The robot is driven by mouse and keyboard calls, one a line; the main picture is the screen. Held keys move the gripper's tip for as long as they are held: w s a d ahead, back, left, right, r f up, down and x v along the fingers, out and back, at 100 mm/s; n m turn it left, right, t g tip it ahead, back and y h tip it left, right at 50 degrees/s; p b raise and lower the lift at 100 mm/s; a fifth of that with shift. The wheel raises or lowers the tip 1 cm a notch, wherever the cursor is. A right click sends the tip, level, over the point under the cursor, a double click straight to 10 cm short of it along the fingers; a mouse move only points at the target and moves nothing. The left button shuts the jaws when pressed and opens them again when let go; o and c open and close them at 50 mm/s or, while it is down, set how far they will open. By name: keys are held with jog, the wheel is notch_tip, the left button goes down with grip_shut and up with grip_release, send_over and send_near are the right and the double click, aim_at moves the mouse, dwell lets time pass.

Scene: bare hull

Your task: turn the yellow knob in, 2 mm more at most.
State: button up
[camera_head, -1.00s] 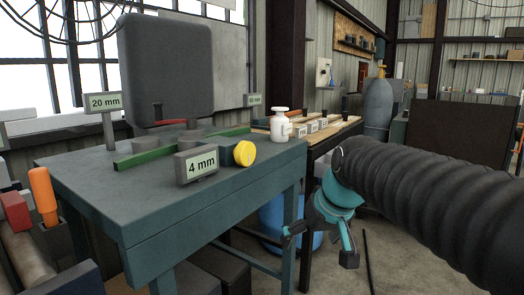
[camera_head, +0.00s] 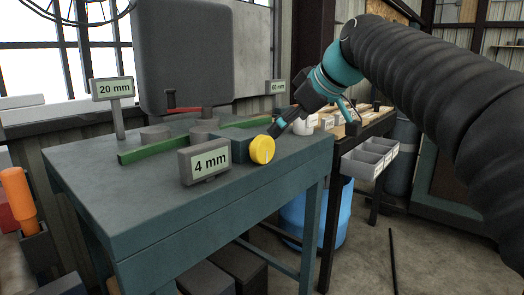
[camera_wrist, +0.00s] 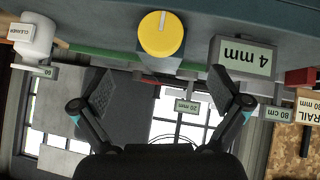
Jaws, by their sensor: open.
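The yellow knob (camera_head: 262,150) is a round disc on the end of a dark teal block (camera_head: 238,148) on the workbench. A grey sign reading "4 mm" (camera_head: 205,161) stands beside it. In the wrist view, which is upside down, the knob (camera_wrist: 161,34) shows at the top, between and beyond my fingertips. My gripper (camera_head: 290,122) is just behind and right of the knob in the head view. Its two fingers stand wide apart in the wrist view (camera_wrist: 165,90), with nothing between them. I see no contact with the knob.
Green bars (camera_head: 160,147) and a "20 mm" sign (camera_head: 112,89) are on the bench (camera_head: 130,205). A dark grey panel (camera_head: 185,55) stands behind them. A white bottle (camera_wrist: 33,35) is near my gripper. Grey bins (camera_head: 370,158) are to the right. The bench's front area is clear.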

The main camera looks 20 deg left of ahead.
aim_at(266, 146)
jog(key=x, duration=1.2)
jog(key=shift+a+f, duration=0.25)
jog(key=shift+a, duration=0.05)
jog(key=shift+c, duration=0.3)
